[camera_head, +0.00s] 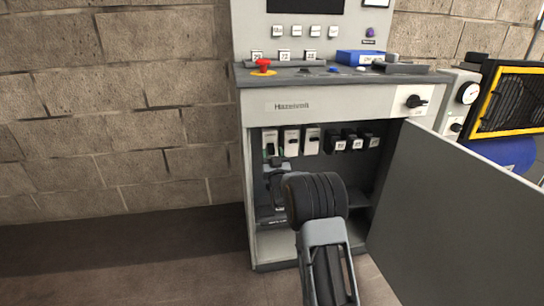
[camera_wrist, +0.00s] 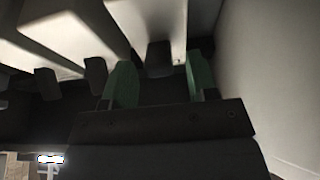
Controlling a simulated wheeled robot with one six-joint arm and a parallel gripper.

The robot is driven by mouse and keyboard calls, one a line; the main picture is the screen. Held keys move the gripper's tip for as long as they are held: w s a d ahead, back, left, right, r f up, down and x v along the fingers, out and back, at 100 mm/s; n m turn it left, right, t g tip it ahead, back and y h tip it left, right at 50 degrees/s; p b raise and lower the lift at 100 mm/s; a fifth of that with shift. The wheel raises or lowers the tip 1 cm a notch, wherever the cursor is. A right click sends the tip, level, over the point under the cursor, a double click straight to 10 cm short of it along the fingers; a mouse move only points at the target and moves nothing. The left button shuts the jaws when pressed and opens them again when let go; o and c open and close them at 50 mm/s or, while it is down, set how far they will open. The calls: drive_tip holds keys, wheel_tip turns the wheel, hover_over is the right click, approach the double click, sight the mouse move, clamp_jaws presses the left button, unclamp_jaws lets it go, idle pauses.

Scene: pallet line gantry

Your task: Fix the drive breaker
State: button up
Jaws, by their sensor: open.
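Three white breakers with dark levers hang in a row inside the open cabinet: the left one (camera_head: 270,144), the middle one (camera_head: 291,141) and the right one (camera_head: 311,139). Their labels are too small to read, so I cannot tell which is the drive breaker. My gripper (camera_head: 275,160) is inside the cabinet just below the left breaker, partly hidden by my arm. In the wrist view my gripper (camera_wrist: 161,82) is open, with green fingertips on either side of a dark lever (camera_wrist: 158,58). Contact with the lever cannot be told.
Black switch units (camera_head: 354,141) hang right of the breakers. The grey cabinet door (camera_head: 460,205) stands open to the right. A red emergency button (camera_head: 263,65) and a blue box (camera_head: 358,57) are on the ledge above. In the wrist view a pale wall (camera_wrist: 275,80) is close at right.

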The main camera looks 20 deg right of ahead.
sight(270, 143)
drive_tip(key=shift+w+r, duration=0.1)
drive_tip(key=shift+w, duration=0.1)
drive_tip(key=shift+c, duration=0.4)
drive_tip(key=c, duration=0.8)
drive_tip(key=r+g+p, duration=0.1)
drive_tip(key=p, duration=0.2)
drive_tip(key=shift+s+r+g, duration=0.15)
drive_tip(key=shift+r+g, duration=0.05)
drive_tip(key=shift+g, duration=0.1)
drive_tip(key=shift+c, duration=0.2)
drive_tip(key=r+g+p, duration=0.1)
drive_tip(key=p, duration=0.1)
drive_tip(key=g+p, duration=0.2)
drive_tip(key=p, duration=0.1)
drive_tip(key=shift+r+y, duration=0.35)
drive_tip(key=shift+y, duration=0.05)
drive_tip(key=g+p, duration=0.1)
drive_tip(key=p, duration=0.2)
drive_tip(key=r+g+p, duration=0.1)
drive_tip(key=g+p, duration=0.1)
drive_tip(key=p, duration=0.1)
drive_tip(key=shift+r+g+y, duration=0.1)
drive_tip(key=shift+g+y, duration=0.2)
drive_tip(key=shift+y, duration=0.1)
drive_tip(key=shift+w+g+p, duration=0.3)
drive_tip(key=shift+g+p, duration=0.3)
drive_tip(key=shift+p, duration=0.6)
drive_tip(key=shift+d, duration=0.1)
